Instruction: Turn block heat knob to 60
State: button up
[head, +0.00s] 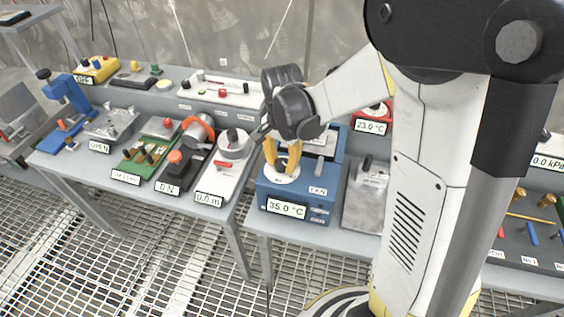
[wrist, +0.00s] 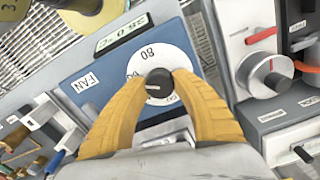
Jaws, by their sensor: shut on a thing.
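The block heater is a blue box (head: 298,212) at the front of the right bench in the head view. Its label (head: 286,208) reads 35.0 °C. The block heat knob (wrist: 158,84) is black with a light pointer line, on a white round dial (wrist: 168,60) where I can read 80. My gripper (head: 283,168) reaches down from above with its yellow fingers on the dial. In the wrist view the yellow fingers (wrist: 158,88) are shut on the knob from both sides.
A FAN label (head: 318,190) sits on the blue box, right of the dial. A white device with a grey dial (head: 233,147) stands close on the left, across a bench gap. A grey metal box (head: 366,200) stands close on the right. A red 23.0 °C device (head: 372,122) is behind.

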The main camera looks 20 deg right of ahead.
jog(key=o, duration=1.2)
jog(key=shift+r, duration=0.1)
notch_tip(320, 180, up, 12)
jog(key=n+t+b, duration=0.1)
jog(key=n+t, duration=0.2)
jog(key=n, duration=0.2)
send_near(282, 162)
jog(key=s+r, duration=0.4)
jog(key=s+f+n+t+b, duration=0.1)
jog(key=s+n+t, duration=0.3)
jog(key=s+n, duration=0.1)
jog(key=shift+s+f, duration=0.4)
jog(key=shift+s, duration=0.2)
